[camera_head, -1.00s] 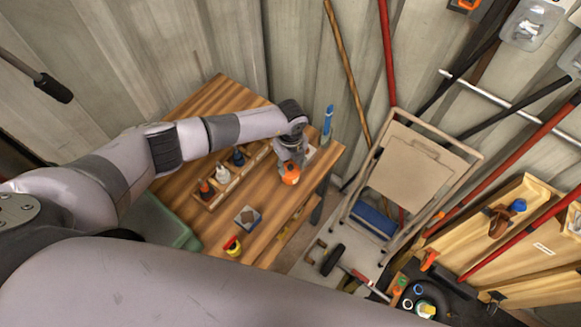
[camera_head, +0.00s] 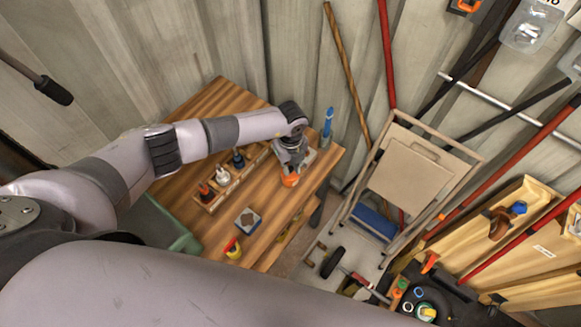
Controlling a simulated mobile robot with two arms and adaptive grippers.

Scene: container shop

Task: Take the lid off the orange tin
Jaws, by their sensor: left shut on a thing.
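The orange tin (camera_head: 290,180) stands on the wooden table near its right end. My left gripper (camera_head: 289,170) reaches down over it from above and is shut on its top part. The gripper covers the top of the tin, so I cannot make out the lid or whether it is apart from the body. My right gripper does not show; a large arm link of mine fills the bottom of the view.
A green bin (camera_head: 165,222) is at the left. A folding chair (camera_head: 412,170) stands right.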

